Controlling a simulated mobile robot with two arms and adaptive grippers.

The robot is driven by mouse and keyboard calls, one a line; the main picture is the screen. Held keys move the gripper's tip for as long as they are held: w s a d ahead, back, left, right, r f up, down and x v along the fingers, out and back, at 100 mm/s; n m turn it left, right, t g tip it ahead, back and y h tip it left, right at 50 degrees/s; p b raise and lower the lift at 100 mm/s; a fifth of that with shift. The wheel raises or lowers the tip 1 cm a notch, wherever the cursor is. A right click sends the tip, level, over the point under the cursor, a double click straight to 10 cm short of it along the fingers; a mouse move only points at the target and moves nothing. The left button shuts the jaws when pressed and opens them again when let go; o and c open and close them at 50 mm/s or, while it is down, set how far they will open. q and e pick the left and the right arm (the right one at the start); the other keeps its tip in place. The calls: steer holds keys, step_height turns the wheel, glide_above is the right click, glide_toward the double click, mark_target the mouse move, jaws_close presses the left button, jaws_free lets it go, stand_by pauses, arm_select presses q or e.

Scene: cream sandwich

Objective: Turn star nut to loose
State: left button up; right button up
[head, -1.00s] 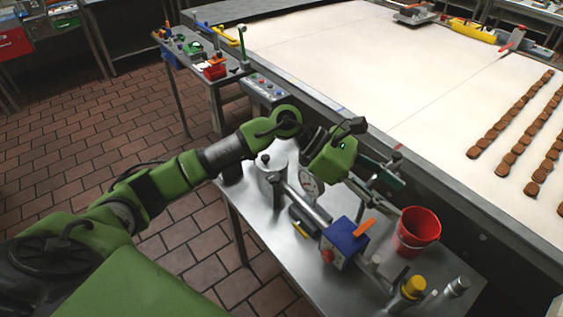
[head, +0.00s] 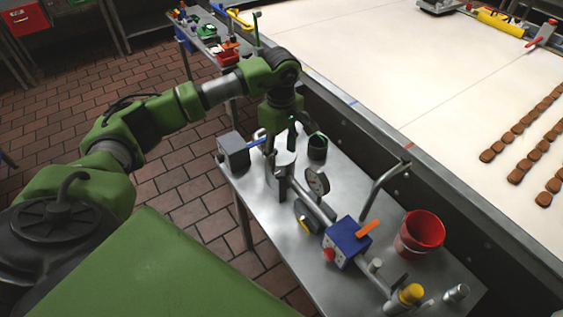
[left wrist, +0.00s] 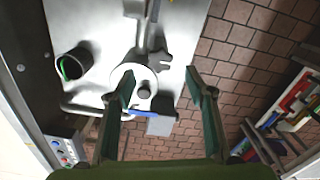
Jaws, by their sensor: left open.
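In the left wrist view a grey lobed piece, which looks like the star nut (left wrist: 160,60), sits beside a round white-metal canister (left wrist: 120,75) with a dark knob on its lid. My left gripper (left wrist: 161,79) is open and points down above them. Its two fingers are spread, with the lobed piece and part of the lid showing between them; no contact is visible. In the head view the left gripper (head: 291,138) hangs over the canister (head: 277,182); I cannot make out the star nut there. My right gripper is in neither view.
The steel table (head: 340,285) also holds a grey box with a blue handle (head: 256,143), a dark cup (head: 317,148), a gauge (head: 317,181), a blue box with an orange lever (head: 347,246) and a red bucket (head: 420,232). The conveyor edge (head: 385,135) runs behind.

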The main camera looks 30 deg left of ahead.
mark_target(281, 171)
arm_select(q)
step_height(281, 171, down, 6)
steer(key=shift+f+p, duration=0.2)
steer(key=shift+p, duration=0.65)
steer(key=shift+c, duration=0.3)
steer(key=c, duration=1)
